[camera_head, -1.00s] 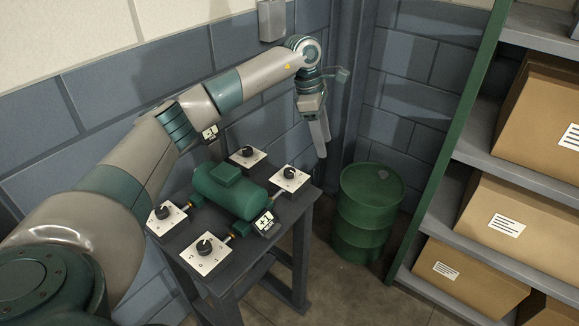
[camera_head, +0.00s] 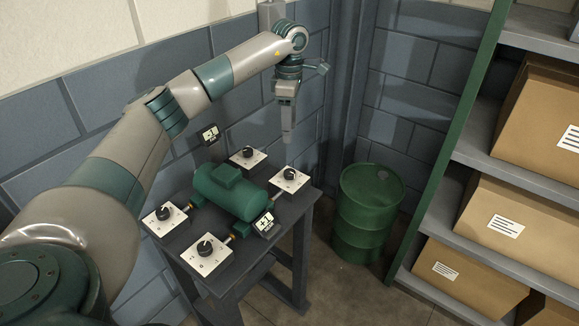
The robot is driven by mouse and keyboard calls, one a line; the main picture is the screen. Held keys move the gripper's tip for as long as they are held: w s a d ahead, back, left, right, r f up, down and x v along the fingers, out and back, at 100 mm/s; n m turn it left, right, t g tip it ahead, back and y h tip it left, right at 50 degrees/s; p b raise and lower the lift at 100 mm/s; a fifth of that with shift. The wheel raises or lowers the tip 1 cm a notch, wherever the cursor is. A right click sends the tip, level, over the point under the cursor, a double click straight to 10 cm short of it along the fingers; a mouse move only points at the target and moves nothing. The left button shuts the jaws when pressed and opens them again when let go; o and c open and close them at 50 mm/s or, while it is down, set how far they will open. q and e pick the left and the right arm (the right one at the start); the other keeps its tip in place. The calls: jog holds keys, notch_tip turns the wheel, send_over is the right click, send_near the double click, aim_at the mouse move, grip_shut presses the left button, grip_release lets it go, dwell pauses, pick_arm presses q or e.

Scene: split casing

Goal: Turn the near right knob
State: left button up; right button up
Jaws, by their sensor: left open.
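Four-cornered dark table (camera_head: 230,290) carries a white plate with a black knob at each corner. The near right knob (camera_head: 205,247) is the one closest to me, with nothing touching it. The near left knob (camera_head: 163,212), far left knob (camera_head: 247,152) and far right knob (camera_head: 290,174) are also uncovered. A green motor-like casing (camera_head: 230,192) lies between them. My left gripper (camera_head: 287,140) points down, open and empty, above and behind the far right knob, apart from it; its fingers show nearly edge-on. My right gripper is out of view.
Small displays stand by the casing's front end (camera_head: 265,223) and behind the table (camera_head: 209,134). A green drum (camera_head: 367,215) stands right of the table. Shelves with cardboard boxes (camera_head: 500,215) fill the right side. A block wall is behind.

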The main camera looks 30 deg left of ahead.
aim_at(289, 171)
pick_arm(q)
notch_tip(289, 171, down, 14)
jog(key=p, duration=0.5)
jog(key=shift+r, duration=0.1)
jog(key=shift+f, duration=0.85)
jog(key=c, duration=1)
